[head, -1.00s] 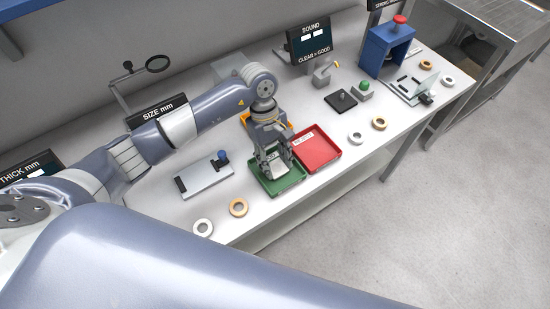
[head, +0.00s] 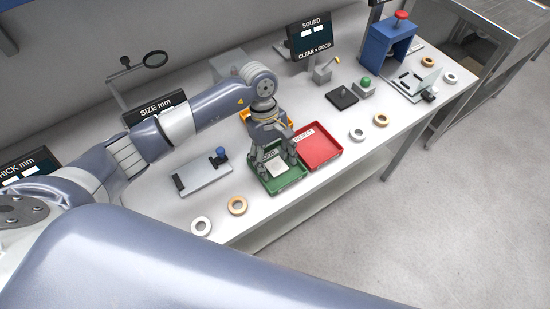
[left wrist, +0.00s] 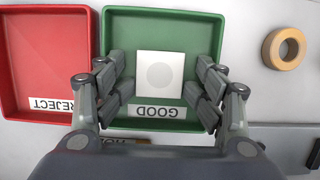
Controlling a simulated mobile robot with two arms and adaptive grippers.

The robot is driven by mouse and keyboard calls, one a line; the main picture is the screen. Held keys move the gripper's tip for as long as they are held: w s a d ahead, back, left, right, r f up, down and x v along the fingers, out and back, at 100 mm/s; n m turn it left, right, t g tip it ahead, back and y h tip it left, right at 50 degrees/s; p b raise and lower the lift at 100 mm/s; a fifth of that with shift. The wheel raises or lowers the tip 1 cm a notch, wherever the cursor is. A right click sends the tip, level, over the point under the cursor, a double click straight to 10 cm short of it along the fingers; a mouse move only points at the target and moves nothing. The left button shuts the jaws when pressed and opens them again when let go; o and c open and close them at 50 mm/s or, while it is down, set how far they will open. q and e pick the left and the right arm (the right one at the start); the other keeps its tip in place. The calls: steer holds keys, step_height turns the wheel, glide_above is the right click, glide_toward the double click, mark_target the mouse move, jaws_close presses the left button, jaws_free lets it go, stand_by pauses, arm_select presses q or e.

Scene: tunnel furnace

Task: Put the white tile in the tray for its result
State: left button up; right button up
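The white tile (left wrist: 160,78) lies flat in the green tray labelled GOOD (left wrist: 207,30), with a faint round mark on its face. In the head view the tile (head: 276,169) shows in the green tray (head: 297,180) below my left gripper (head: 275,164). The left gripper (left wrist: 162,95) is open, its fingers apart on either side of the tile and not touching it. The red tray labelled REJECT (left wrist: 45,20) is beside the green one; it also shows in the head view (head: 320,152). My right gripper is not in view.
An orange tray (head: 244,115) is partly hidden behind the left gripper. A grey gauge plate (head: 201,177) with a blue knob lies left of the green tray. Several rings, such as a tan one (head: 237,206), lie on the white bench, near its front edge.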

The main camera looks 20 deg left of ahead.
arm_select(q)
steer(key=shift+a, duration=0.1)
steer(key=shift+r+p, duration=0.45)
steer(key=shift+p, duration=0.15)
steer(key=shift+r+p, duration=0.4)
steer(key=shift+p, duration=0.1)
steer(key=shift+w+a+r+b, duration=0.2)
steer(key=shift+w+r+b, duration=0.15)
steer(key=shift+b, duration=0.3)
steer(key=b+v, duration=0.3)
steer(key=v, duration=0.7)
steer(key=shift+s+r, duration=0.15)
steer(key=shift+r, duration=0.3)
